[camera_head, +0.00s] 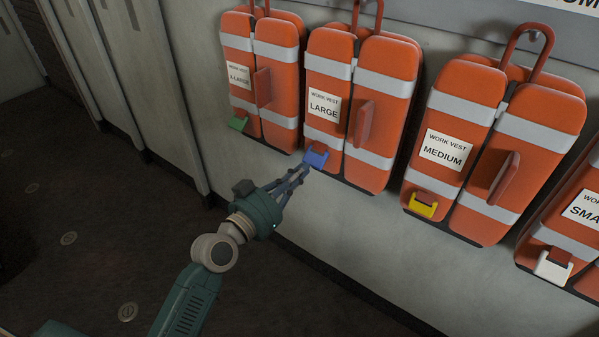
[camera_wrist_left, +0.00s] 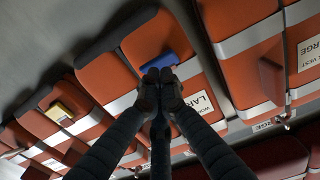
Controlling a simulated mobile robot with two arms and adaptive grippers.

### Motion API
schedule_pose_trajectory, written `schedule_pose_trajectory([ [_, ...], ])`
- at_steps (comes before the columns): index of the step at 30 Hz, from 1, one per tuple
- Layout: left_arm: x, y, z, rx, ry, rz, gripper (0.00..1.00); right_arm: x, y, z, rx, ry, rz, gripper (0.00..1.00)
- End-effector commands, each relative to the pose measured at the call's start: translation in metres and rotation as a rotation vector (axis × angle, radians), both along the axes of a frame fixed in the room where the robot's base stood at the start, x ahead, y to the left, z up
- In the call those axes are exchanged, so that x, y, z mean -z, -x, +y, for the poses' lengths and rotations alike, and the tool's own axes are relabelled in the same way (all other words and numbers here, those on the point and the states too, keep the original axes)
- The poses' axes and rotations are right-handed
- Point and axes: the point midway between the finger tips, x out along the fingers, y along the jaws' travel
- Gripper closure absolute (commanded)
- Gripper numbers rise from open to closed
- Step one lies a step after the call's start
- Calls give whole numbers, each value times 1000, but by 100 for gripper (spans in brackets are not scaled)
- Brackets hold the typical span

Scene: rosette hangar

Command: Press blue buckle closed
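The blue buckle (camera_head: 317,158) sits at the lower left of the orange vest labelled LARGE (camera_head: 378,52). It also shows in the left wrist view (camera_wrist_left: 158,62), just beyond my fingertips. My left gripper (camera_head: 304,171) is just below and left of the buckle in the head view, pointing at it. My right gripper is in neither view.
Vests hang in a row on a pale wall (camera_head: 330,230). The X-LARGE vest (camera_head: 277,32) has a green buckle (camera_head: 238,123), the MEDIUM vest (camera_head: 545,95) a yellow one (camera_head: 423,208), and the vest at far right a white one (camera_head: 552,268). Dark floor lies open at left.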

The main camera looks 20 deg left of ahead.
Motion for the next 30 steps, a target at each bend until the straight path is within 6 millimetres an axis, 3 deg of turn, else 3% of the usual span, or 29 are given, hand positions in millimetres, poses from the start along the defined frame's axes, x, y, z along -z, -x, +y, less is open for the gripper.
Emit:
schedule_pose_trajectory([
  [30,1,-13,-4,0,1,-1,100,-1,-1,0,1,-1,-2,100],
])
